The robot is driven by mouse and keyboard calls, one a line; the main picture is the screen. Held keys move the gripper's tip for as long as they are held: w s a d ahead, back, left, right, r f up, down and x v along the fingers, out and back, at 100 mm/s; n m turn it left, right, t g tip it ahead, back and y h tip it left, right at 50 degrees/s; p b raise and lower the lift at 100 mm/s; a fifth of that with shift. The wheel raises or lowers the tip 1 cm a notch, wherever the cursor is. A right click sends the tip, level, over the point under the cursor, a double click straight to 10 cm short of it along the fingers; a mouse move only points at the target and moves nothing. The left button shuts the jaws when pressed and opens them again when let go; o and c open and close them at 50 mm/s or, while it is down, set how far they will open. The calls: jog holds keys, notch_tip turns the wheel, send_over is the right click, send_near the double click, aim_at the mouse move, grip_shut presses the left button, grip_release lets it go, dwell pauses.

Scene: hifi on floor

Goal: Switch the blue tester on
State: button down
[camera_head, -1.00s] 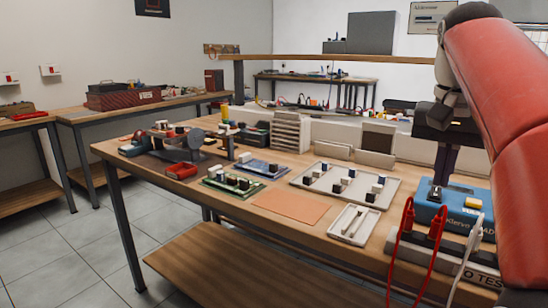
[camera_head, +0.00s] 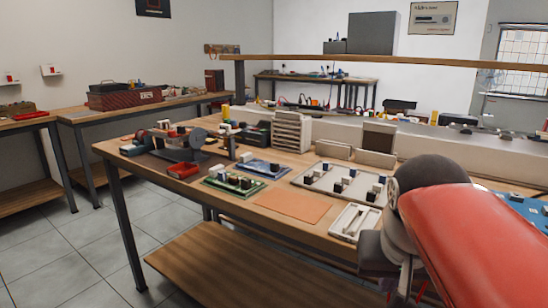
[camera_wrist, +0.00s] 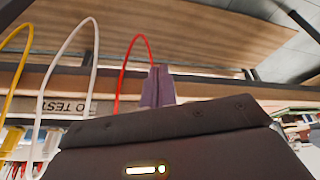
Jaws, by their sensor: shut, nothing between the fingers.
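The blue tester is hidden in the head view behind my red arm, and I cannot make it out in the wrist view. My gripper (camera_wrist: 157,84) shows in the wrist view as shut, empty purple-grey fingers. They are near a looping red lead (camera_wrist: 122,75), and I cannot tell whether they touch anything. The tester's switch is not visible.
A white tray (camera_head: 345,235) and an orange mat (camera_head: 289,206) lie left of my arm on the wooden bench. A larger tray of small blocks (camera_head: 310,190) is behind them. A blue surface with pale pieces (camera_head: 530,212) shows at the right edge.

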jog(key=s+a+f+n, duration=0.1)
jog(key=s+f, duration=0.2)
jog(key=f, duration=0.2)
jog(key=s+a+f+n+t+y, duration=0.1)
jog(key=s+f, duration=0.1)
jog(key=f, duration=0.3)
jog(key=shift+s+f, duration=0.4)
jog(key=shift+r, duration=0.1)
